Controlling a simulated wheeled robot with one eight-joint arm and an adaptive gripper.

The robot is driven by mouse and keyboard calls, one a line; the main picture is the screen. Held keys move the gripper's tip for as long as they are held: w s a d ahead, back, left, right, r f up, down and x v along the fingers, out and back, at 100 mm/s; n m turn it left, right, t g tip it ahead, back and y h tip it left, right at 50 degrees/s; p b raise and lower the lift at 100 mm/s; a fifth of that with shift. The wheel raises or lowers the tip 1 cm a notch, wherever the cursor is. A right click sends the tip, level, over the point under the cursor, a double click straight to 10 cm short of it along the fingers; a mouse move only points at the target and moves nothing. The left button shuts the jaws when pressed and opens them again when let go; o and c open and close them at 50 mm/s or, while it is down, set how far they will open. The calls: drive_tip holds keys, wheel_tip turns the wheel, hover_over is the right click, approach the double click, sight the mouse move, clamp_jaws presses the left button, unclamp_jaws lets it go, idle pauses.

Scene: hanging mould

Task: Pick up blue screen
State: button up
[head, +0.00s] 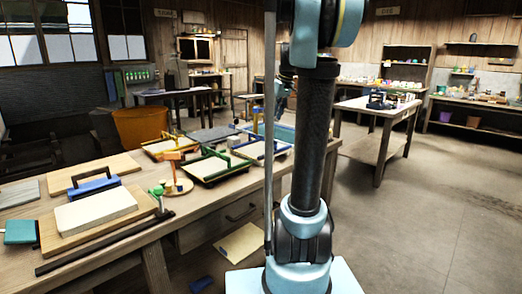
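The blue screen (255,148) is a flat pale panel in a blue frame. It lies near the far right end of the wooden worktable, beside the green-framed screen (210,167). Its right part is close to my upright arm column in the picture. Part of my arm shows behind the column, above the far end of the table. My gripper is mostly hidden or too small there, so its fingers cannot be made out. I see nothing held.
A yellow-framed screen (168,147) lies left of the green one. A blue tub (284,132) is behind the blue screen. Boards, a blue-handled tool (92,186) and a dark bar (105,243) fill the near left. The floor (430,220) at right is clear.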

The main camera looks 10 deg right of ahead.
drive_tip(key=w, duration=0.2)
approach(263, 137)
drive_tip(key=x, duration=0.6)
drive_tip(key=shift+w+d+f, duration=0.3)
drive_tip(key=shift+w+f, duration=0.05)
drive_tip(key=shift+w, duration=0.05)
drive_tip(key=shift+a+x, duration=0.15)
drive_tip(key=shift+x, duration=1.2)
drive_tip(key=shift+a+x, duration=0.1)
drive_tip(key=shift+x, duration=1.25)
drive_tip(key=shift+r, duration=0.1)
clamp_jaws()
